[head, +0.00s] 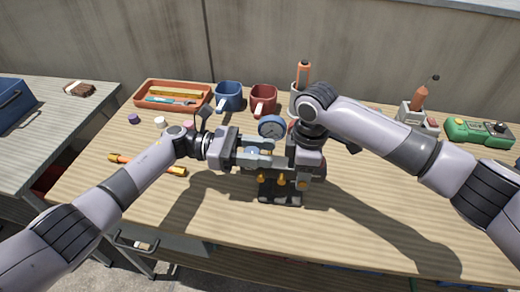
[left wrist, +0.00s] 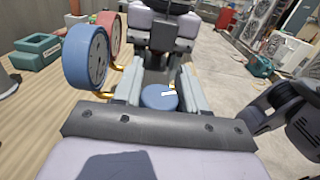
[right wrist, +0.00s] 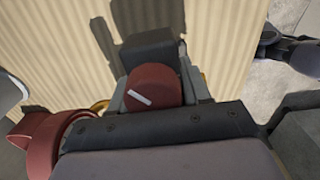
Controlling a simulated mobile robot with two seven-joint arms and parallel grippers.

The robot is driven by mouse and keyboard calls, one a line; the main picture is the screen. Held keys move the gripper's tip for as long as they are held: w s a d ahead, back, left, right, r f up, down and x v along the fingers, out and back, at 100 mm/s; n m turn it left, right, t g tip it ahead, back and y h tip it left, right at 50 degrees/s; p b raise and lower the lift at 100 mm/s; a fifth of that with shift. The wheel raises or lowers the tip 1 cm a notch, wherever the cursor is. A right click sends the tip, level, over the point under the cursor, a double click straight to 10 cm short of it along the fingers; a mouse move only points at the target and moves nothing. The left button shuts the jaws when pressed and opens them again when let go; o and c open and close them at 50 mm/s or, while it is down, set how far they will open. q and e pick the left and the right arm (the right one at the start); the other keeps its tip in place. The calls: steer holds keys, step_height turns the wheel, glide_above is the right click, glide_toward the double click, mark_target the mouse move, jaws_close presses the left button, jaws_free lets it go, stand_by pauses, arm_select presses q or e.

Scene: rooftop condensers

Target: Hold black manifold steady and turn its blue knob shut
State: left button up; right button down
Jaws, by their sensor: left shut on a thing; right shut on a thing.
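The black manifold (head: 267,197) stands on the table near its front edge, with brass fittings on its front. A blue gauge (head: 271,126) sits above it. My left gripper (head: 267,151) comes in from the left and is shut on the blue knob (left wrist: 159,97). The knob's white mark points sideways in the left wrist view. A red knob (right wrist: 153,88) with a slanted white mark sits between those fingers. The right arm hides much of the manifold's right side in the head view.
An orange-handled screwdriver (head: 120,158) lies left, partly behind my left arm. A green device (head: 478,132) stands far right. The table's front right is clear.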

arm_select(q)
steer(key=shift+s+f+m+g, duration=0.15)
steer(key=shift+m+g, duration=0.55)
steer(key=shift+g, duration=0.3)
steer(key=o, duration=1)
steer(key=shift+c, duration=0.2)
steer(key=shift+a, duration=0.15)
steer(key=v, duration=0.7)
steer(key=shift+r, duration=0.2)
steer(key=shift+a, duration=0.1)
